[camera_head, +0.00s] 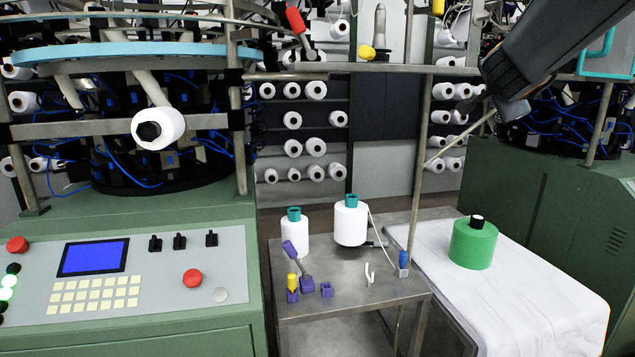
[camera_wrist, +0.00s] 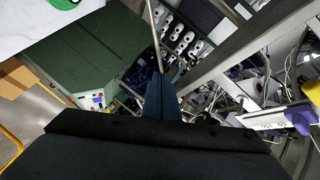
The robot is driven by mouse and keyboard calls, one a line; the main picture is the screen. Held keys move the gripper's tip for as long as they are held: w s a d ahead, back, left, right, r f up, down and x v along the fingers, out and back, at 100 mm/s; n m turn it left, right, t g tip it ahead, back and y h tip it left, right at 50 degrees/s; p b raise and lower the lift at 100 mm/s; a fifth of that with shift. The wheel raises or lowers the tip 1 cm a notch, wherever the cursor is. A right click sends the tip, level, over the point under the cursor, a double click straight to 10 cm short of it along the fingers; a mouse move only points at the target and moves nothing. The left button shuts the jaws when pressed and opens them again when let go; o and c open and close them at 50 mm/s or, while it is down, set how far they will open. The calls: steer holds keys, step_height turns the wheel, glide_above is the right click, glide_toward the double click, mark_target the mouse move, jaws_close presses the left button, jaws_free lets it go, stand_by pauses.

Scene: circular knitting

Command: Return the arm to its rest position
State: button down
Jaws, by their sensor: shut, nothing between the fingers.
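My arm reaches in from the upper right of the head view. My gripper (camera_head: 474,103) is at its lower left end, in the air above the white-covered table. In the wrist view the fingers of my gripper (camera_wrist: 160,88) are together, pointing up the picture, with nothing held between them. A thin pale rod (camera_wrist: 155,35) lines up with the fingertips there; I cannot tell whether it touches them.
A green cone (camera_head: 474,244) stands on the white cloth (camera_head: 545,290). Two white cones (camera_head: 351,222) (camera_head: 294,234) and small tools stand on the metal table (camera_head: 345,300). A metal post (camera_head: 419,150) stands left of my gripper. Knitting machines flank both sides.

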steer(key=s+a+f+n+g+y, duration=0.1)
steer(key=s+a+f+n+y, duration=0.15)
steer(key=a+f, duration=0.4)
steer(key=s+a+f+n+g+y, duration=0.2)
steer(key=a+f+n, duration=0.2)
steer(key=f, duration=0.6)
steer(key=s+a+f+n+g+y, duration=0.1)
steer(key=s+a+f+n+y, duration=0.15)
steer(key=a+f, duration=0.45)
steer(key=s+a+f+n+g, duration=0.2)
steer(key=s+f+n+g, duration=0.2)
steer(key=s+f, duration=0.5)
steer(key=s+a+f+n+g, duration=0.3)
steer(key=s+f, duration=0.5)
steer(key=s, duration=0.5)
steer(key=shift+s+a+f+n+g+b, duration=0.15)
steer(key=shift+s+f+n+g+b, duration=0.15)
steer(key=shift+f+n+g+b, duration=0.45)
steer(key=shift+r+p, duration=0.3)
steer(key=shift+r, duration=0.05)
